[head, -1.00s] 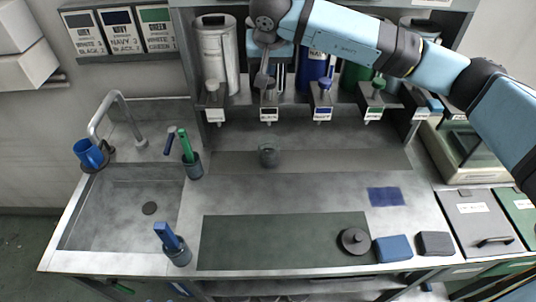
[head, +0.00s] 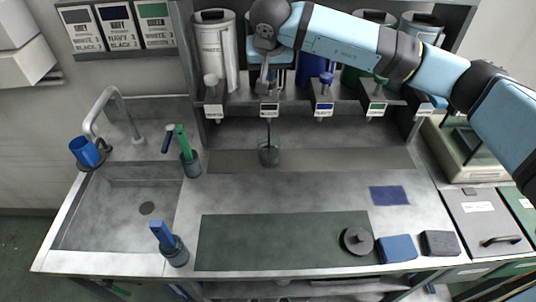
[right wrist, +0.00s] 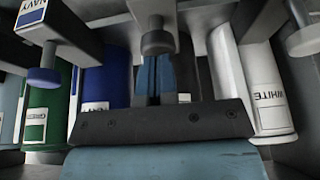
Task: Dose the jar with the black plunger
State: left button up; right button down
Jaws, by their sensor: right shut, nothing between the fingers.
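The clear jar (head: 268,154) stands on the bench's grey strip below the black dispenser (head: 269,108). A thin dark stream (head: 268,132) runs from that dispenser's nozzle down into the jar. My right gripper (head: 263,84) is shut and empty, fingers pointing down right over the black plunger, whose knob it hides in the head view. In the right wrist view a dark grey knob (right wrist: 157,42) shows close to the shut fingers (right wrist: 153,78); I cannot tell there whether they touch. My left gripper is not in view.
The white (head: 211,82), navy (head: 326,80) and green (head: 379,83) plungers stand in the same row. A brush cup (head: 192,168) is left of the jar. The sink (head: 120,215) is left.

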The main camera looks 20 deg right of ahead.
jog(key=shift+f+b, duration=0.4)
jog(key=shift+f, duration=0.35)
jog(key=shift+r, duration=0.2)
jog(key=shift+r+p, duration=0.8)
jog(key=shift+r, duration=1.25)
notch_tip(320, 180, up, 6)
jog(key=p, duration=0.2)
